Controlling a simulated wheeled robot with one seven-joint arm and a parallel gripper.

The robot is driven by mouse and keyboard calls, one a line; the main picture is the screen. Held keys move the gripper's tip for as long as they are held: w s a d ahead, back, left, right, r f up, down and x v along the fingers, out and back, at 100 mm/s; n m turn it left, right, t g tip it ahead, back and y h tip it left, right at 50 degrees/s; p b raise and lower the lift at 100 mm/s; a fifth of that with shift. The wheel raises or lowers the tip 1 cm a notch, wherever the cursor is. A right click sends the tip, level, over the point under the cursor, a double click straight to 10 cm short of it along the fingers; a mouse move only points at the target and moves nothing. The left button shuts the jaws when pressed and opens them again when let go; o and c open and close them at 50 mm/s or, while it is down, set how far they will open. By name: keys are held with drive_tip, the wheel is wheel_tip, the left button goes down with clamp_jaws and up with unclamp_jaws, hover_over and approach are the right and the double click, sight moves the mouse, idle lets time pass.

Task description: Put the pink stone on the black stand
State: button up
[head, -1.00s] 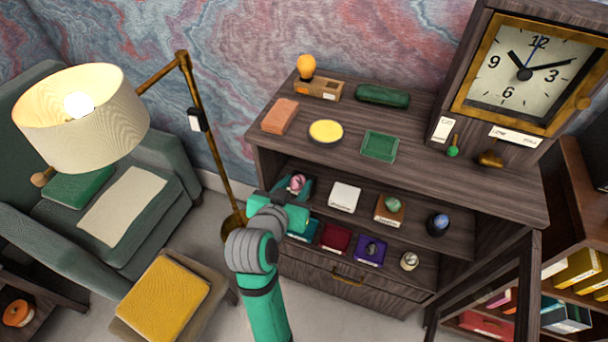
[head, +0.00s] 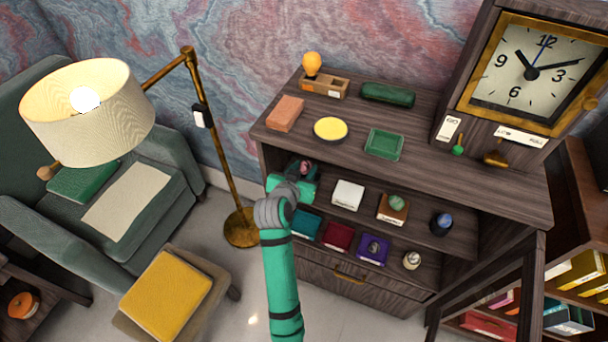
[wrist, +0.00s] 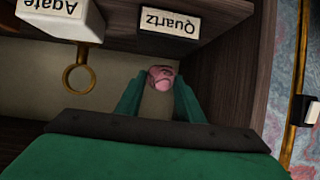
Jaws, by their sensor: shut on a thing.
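The pink stone (wrist: 160,77) is held between the two fingers of my gripper (wrist: 160,98) in the wrist view. In the head view the pink stone (head: 305,167) shows at the tip of my gripper (head: 303,178), at the left end of the upper shelf. A dark round stand (head: 441,226) with a bluish stone (head: 444,218) stands at the right end of that shelf; it looks black. In the wrist view a dark block (wrist: 174,44) with a "Quartz" label is close to the stone; I cannot tell whether it is a stand or whether they touch.
A white block (head: 347,195) and a brown stand (head: 392,210) with a green stone stand right of my gripper. Teal, red and purple stands are on the lower level. The cabinet top (head: 455,185) is above; its side wall (wrist: 237,75) is close in the wrist view.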

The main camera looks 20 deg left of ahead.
drive_tip(key=shift+d+f, duration=0.2)
drive_tip(key=shift+f, duration=0.45)
drive_tip(key=shift+d+f, duration=0.15)
drive_tip(key=shift+f, duration=0.45)
drive_tip(key=shift+s+a+f, duration=0.1)
drive_tip(key=shift+s+a, duration=0.2)
drive_tip(key=shift+a, duration=0.25)
drive_tip(key=o, duration=1.1)
drive_tip(key=shift+d, duration=0.15)
drive_tip(key=shift+w+d, duration=0.1)
